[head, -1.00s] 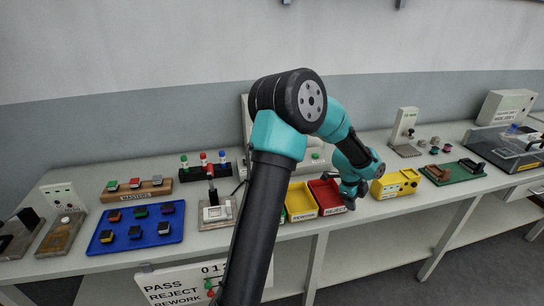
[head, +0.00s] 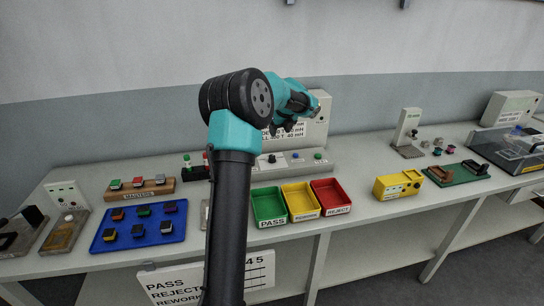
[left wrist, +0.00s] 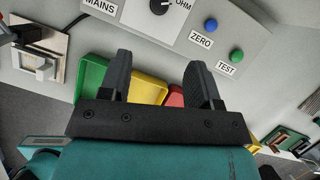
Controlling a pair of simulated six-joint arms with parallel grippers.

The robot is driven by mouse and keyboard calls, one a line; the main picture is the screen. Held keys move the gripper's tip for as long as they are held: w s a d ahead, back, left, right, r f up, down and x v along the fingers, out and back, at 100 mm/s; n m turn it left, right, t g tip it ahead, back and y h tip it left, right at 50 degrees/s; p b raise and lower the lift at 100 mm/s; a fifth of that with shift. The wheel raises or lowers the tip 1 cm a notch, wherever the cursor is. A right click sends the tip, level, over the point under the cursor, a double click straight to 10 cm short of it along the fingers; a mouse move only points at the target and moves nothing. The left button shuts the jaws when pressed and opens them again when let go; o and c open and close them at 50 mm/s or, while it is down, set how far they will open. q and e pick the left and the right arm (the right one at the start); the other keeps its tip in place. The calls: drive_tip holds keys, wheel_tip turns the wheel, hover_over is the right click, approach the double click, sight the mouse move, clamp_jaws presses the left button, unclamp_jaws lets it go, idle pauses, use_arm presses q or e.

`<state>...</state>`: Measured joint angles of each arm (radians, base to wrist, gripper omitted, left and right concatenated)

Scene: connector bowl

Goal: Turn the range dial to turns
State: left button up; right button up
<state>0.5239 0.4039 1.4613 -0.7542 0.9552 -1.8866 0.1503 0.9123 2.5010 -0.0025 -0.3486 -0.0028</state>
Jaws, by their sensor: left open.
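The range dial appears to be the black knob (left wrist: 160,5) cut off at the top of the left wrist view, beside the label OHM; its setting is too unclear to read. In the head view it is a small dark knob (head: 271,159) on the tester's sloped grey panel (head: 283,164). My left gripper (head: 283,129) hangs in front of the tester, above the knob in the picture. In the left wrist view its two dark fingers (left wrist: 157,66) are apart with nothing between them. My right gripper is not in view.
The panel also has a blue button (left wrist: 210,26) and a green button (left wrist: 236,56). Green (head: 269,221), yellow (head: 301,215) and red (head: 345,208) trays stand in front. A yellow meter box (head: 397,186) is at right, a blue tray (head: 134,242) at left.

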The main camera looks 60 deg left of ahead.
sight(272, 156)
use_arm(q)
drive_tip(key=x, duration=1.7)
drive_tip(key=shift+f, duration=0.1)
drive_tip(key=c, duration=0.9)
